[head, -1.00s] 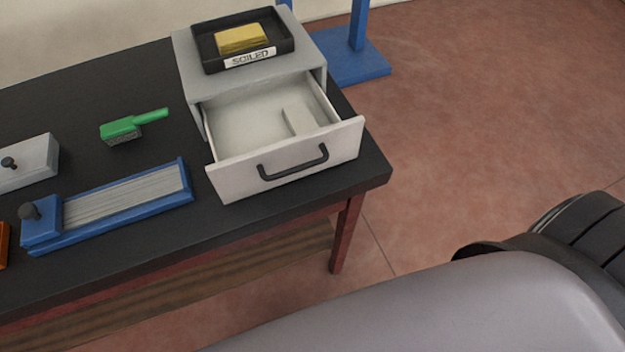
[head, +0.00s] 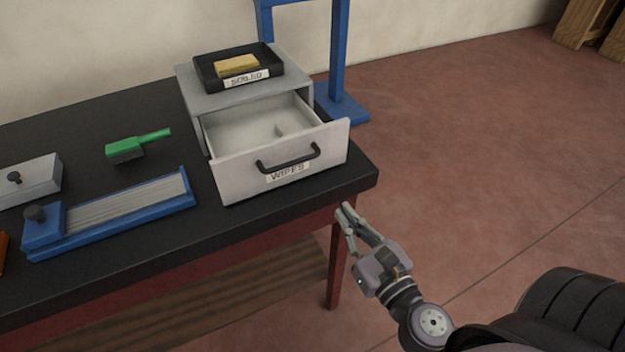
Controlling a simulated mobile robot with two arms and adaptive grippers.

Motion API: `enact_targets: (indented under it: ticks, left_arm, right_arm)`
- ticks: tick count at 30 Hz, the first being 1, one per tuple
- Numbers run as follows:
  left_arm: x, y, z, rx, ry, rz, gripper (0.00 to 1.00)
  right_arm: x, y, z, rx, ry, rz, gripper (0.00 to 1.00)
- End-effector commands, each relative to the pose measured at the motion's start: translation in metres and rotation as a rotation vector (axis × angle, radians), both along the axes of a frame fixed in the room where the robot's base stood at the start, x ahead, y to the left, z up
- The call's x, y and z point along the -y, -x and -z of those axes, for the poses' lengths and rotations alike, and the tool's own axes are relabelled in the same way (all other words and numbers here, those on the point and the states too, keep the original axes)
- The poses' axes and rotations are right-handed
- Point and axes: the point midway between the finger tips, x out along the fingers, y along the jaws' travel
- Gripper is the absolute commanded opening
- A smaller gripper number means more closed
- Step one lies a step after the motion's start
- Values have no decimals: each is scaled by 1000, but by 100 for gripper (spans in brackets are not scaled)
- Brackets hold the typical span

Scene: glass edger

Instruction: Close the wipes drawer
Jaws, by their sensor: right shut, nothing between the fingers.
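The wipes drawer (head: 235,182) is pulled well out of its grey cabinet (head: 192,91) on the black table. Its white front faces me, with a dark bar handle (head: 289,161) and a WIPES label (head: 287,172). A small pale block shows inside the drawer, which looks otherwise empty. My right gripper (head: 346,212) is shut and empty, in front of the table's near right corner. It is below and to the right of the drawer front, apart from the handle. My left gripper is not in view.
A black SOILED tray (head: 283,76) with a yellow block sits on the cabinet. On the table (head: 120,220) lie a green brush (head: 130,148), a blue-framed tool (head: 120,215) and a grey box (head: 30,180). A blue stand (head: 340,100) is behind. The floor on the right is clear.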

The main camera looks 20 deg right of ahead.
Motion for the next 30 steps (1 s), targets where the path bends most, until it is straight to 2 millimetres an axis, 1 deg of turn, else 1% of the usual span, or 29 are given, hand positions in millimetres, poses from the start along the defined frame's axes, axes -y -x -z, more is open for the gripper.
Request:
enact_targets:
  ticks: [1,5,8,15,24,27,30]
  left_arm:
    - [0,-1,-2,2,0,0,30]
    - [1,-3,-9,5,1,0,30]
    - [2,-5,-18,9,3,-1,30]
    - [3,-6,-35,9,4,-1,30]
    - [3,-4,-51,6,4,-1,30]
    - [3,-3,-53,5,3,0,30]
    - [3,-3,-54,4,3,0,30]
  right_arm:
    - [-1,-1,-4,6,8,-1,0]
    - [-1,-12,-7,9,10,-2,0]
    - [-1,-26,-8,9,9,-2,0]
    - [-3,-68,-7,8,6,-1,0]
    - [-4,-119,-6,6,5,0,0]
    - [-5,-130,-4,5,5,-1,0]
    - [-5,-136,-4,5,5,-1,0]
